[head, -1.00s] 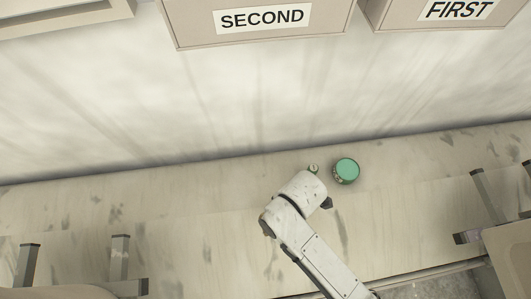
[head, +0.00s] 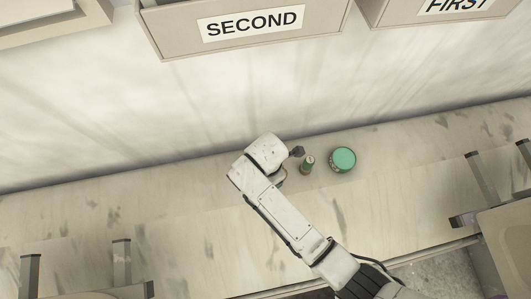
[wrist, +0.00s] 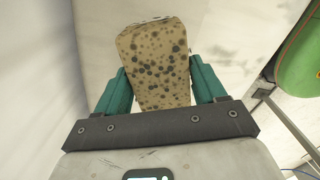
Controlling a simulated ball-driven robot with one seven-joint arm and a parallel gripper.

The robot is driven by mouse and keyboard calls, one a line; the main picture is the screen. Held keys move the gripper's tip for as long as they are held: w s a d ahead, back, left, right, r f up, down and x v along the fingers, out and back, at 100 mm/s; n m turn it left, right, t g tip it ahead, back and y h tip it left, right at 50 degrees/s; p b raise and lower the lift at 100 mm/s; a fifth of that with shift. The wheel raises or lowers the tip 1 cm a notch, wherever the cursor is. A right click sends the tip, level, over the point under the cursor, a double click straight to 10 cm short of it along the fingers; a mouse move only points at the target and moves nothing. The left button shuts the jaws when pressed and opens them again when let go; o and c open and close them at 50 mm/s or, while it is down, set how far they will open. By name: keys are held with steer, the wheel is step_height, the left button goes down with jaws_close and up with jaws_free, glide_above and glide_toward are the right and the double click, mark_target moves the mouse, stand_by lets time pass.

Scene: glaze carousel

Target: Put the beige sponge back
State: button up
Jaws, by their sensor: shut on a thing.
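The beige sponge is a dark-speckled block (wrist: 158,68) in the wrist view. My gripper (wrist: 160,82) has its two teal fingers against the sponge's left and right sides and is shut on it. The sponge sticks out beyond the fingertips. In the head view my arm hides the sponge and most of my gripper, which is over the back of the counter near the wall.
A green-topped round jar (head: 342,159) and a small green bottle (head: 307,165) stand on the marbled counter (head: 400,175), right of my arm. Bins labelled SECOND (head: 250,42) and FIRST (head: 445,15) are on the wall above. The counter's left stretch is clear.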

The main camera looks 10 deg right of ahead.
steer(key=w+f, duration=0.1)
steer(key=w+f+b, duration=0.1)
steer(key=f, duration=0.1)
steer(key=shift+w+a, duration=0.1)
steer(key=shift+a, duration=0.25)
steer(key=shift+f+b, duration=0.45)
steer(key=shift+f, duration=1)
steer(key=shift+f, duration=0.1)
steer(key=o, duration=1)
steer(key=r+p, duration=0.3)
steer(key=r, duration=0.9)
steer(key=shift+a+r+p, duration=0.1)
steer(key=shift+a+p, duration=0.1)
steer(key=shift+p, duration=0.1)
steer(key=shift+d, duration=0.1)
